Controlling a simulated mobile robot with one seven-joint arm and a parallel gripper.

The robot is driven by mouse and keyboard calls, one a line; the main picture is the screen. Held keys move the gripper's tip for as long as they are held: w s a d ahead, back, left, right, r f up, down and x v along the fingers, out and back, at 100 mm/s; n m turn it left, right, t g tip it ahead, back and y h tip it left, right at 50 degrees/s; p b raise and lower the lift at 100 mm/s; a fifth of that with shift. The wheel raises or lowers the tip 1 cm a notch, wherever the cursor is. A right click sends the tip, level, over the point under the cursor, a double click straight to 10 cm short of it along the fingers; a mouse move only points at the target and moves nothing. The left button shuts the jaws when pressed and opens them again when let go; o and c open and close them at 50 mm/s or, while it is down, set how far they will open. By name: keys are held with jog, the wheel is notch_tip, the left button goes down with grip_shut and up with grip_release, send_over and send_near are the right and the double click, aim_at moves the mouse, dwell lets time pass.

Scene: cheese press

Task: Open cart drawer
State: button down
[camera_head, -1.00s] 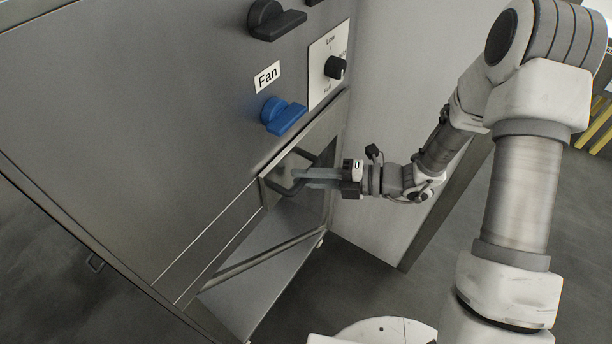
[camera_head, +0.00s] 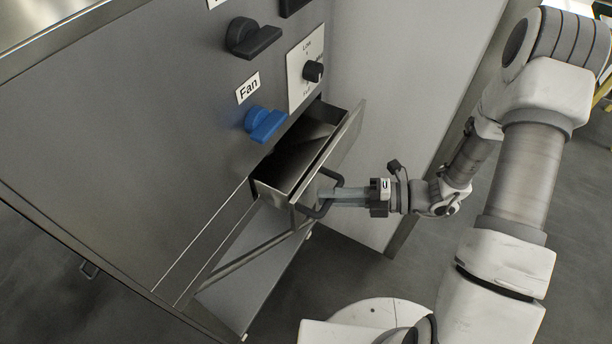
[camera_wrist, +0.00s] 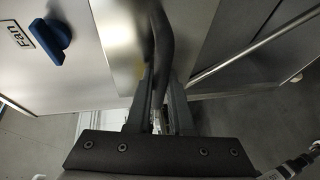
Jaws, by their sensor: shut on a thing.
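The cart drawer (camera_head: 290,166) is a steel drawer under the blue Fan knob in the head view. It stands partly pulled out of the cart, and its inside looks empty. Its dark bar handle (camera_head: 309,207) is on the drawer front. My gripper (camera_head: 327,196) is shut on this handle, with the arm reaching in from the right. In the wrist view the handle (camera_wrist: 162,45) runs between the two fingers of my gripper (camera_wrist: 160,82), and the drawer front (camera_wrist: 118,40) is just beyond it.
The steel cart panel (camera_head: 130,150) carries a blue Fan knob (camera_head: 266,124), a black knob (camera_head: 253,38) and a dial (camera_head: 313,71) above the drawer. A lower shelf (camera_head: 262,280) is below. A pale wall (camera_head: 410,70) stands behind. Grey floor lies open at the right.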

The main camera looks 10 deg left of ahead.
jog(key=s+d+p, duration=0.2)
jog(key=s+d, duration=0.2)
jog(key=d, duration=0.6)
jog(key=shift+d, duration=0.15)
jog(key=shift+s, duration=0.1)
jog(key=c, duration=0.8)
grip_release()
jog(key=d+r, duration=0.3)
jog(key=d, duration=1.4)
jog(key=shift+p, duration=0.45)
jog(key=shift+r, duration=0.2)
